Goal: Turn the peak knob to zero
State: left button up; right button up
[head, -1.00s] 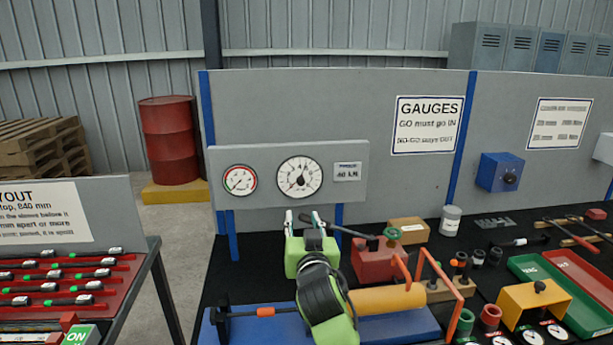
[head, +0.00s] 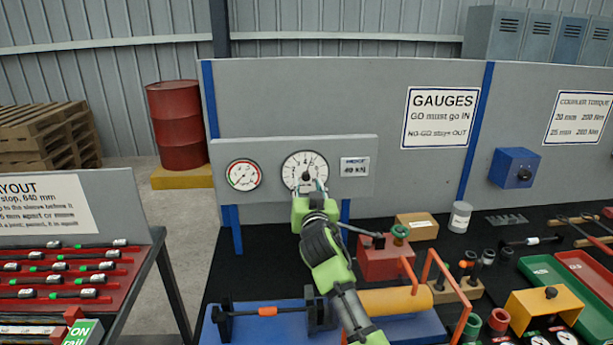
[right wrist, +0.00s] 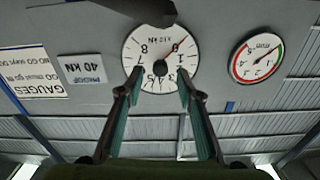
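The large white gauge (head: 305,168) is on the grey board. In the right wrist view its dial (right wrist: 160,45) appears upside down, with a dark central knob (right wrist: 160,68). A thin pointer runs from the knob toward the upper right of that picture. My right gripper (head: 310,188) is in front of the dial's lower part. In the right wrist view my right gripper (right wrist: 160,78) is open, one finger on each side of the knob with gaps between. Whether the fingertips touch the dial face cannot be told. My left gripper is not in view.
A smaller red-and-green gauge (head: 244,175) is to the left and a "40 kN" plate (head: 354,166) to the right. Below stand a red block (head: 385,262), a yellow cylinder (head: 393,301) and an orange frame (head: 452,290). The space before the board's left part is clear.

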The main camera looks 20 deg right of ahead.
aim_at(306, 178)
jog(key=shift+p+x, duration=0.3)
jog(key=shift+x, duration=1.95)
jog(key=shift+c, duration=0.3)
grip_shut()
